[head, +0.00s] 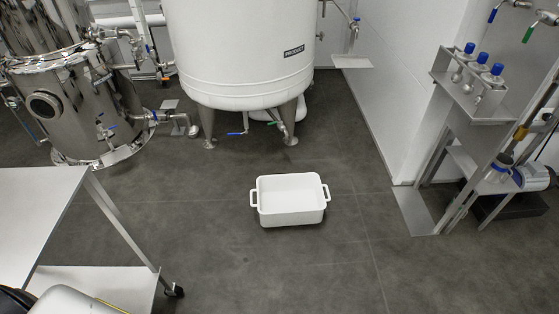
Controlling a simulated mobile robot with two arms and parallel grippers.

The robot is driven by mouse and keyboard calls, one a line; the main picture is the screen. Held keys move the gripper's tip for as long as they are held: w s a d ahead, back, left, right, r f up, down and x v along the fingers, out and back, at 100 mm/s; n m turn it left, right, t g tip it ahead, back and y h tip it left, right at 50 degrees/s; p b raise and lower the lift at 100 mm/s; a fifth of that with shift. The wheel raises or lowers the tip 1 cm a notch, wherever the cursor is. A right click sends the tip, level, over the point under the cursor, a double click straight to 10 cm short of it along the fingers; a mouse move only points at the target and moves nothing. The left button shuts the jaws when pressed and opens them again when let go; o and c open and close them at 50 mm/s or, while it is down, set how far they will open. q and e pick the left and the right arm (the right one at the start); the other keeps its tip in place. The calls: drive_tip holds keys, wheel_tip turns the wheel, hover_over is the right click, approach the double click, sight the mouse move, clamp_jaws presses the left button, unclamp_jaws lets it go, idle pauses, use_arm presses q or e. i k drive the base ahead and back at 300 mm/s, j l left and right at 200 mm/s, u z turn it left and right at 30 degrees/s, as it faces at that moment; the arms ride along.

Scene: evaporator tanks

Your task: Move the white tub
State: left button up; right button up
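The white tub (291,216) stands upright on the dark tiled floor near the middle of the head view. It is rectangular with a handle on its left side and another on its right side. Its inside looks empty. Neither of my grippers can be made out in the head view, and nothing touches the tub.
A large white tank (240,60) on metal legs stands behind the tub. A shiny steel vessel (75,100) is at the left. A wheeled metal table (45,210) is at the front left. A rack with blue-capped bottles (470,85) is at the right. Floor around the tub is clear.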

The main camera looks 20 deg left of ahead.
sight(290, 199)
drive_tip(key=i+u, duration=0.2)
drive_tip(key=i, duration=0.55)
drive_tip(key=i+u, duration=0.25)
drive_tip(key=i, duration=0.55)
drive_tip(key=i+l+u, duration=0.2)
drive_tip(key=i, duration=0.55)
